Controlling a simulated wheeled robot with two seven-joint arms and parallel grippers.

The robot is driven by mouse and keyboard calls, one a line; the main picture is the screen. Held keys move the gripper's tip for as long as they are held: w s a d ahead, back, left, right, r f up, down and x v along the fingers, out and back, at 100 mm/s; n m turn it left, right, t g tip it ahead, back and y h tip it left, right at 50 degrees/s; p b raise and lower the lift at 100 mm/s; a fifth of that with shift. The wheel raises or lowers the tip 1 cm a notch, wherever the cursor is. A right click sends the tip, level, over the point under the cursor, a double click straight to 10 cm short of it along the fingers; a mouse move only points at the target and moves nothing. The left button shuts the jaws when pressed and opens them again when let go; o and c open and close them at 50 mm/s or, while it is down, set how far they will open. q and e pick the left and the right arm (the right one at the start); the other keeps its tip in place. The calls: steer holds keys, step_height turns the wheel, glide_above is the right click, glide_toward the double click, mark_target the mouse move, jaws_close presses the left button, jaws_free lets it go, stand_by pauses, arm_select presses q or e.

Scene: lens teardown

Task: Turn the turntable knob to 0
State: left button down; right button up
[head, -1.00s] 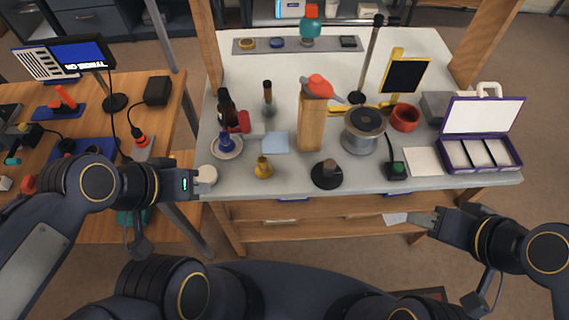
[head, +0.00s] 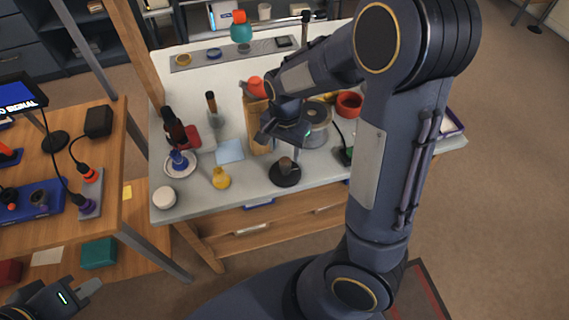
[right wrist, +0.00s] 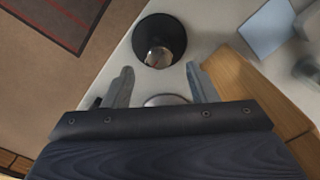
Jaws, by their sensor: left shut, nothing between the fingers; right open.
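A round black base with a short upright brownish-grey knob (head: 285,165) stands near the front edge of the white worktop; I take it for the turntable knob. In the right wrist view the knob (right wrist: 160,57) has a metallic top and lies just beyond the gap between my fingers. No marking or number on it is readable. My right gripper (right wrist: 162,76) is open and empty, above the worktop and behind the knob in the head view, not visibly touching it. My left gripper (head: 92,288) is shut and empty at the lower left, away from the worktop.
A wooden block (head: 257,130) stands close to my right gripper.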

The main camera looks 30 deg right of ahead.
mark_target(285, 161)
step_height(285, 161, down, 8)
steer(key=shift+r+b, duration=0.1)
steer(key=shift+b, duration=0.25)
steer(key=shift+c, duration=0.2)
steer(key=c, duration=0.9)
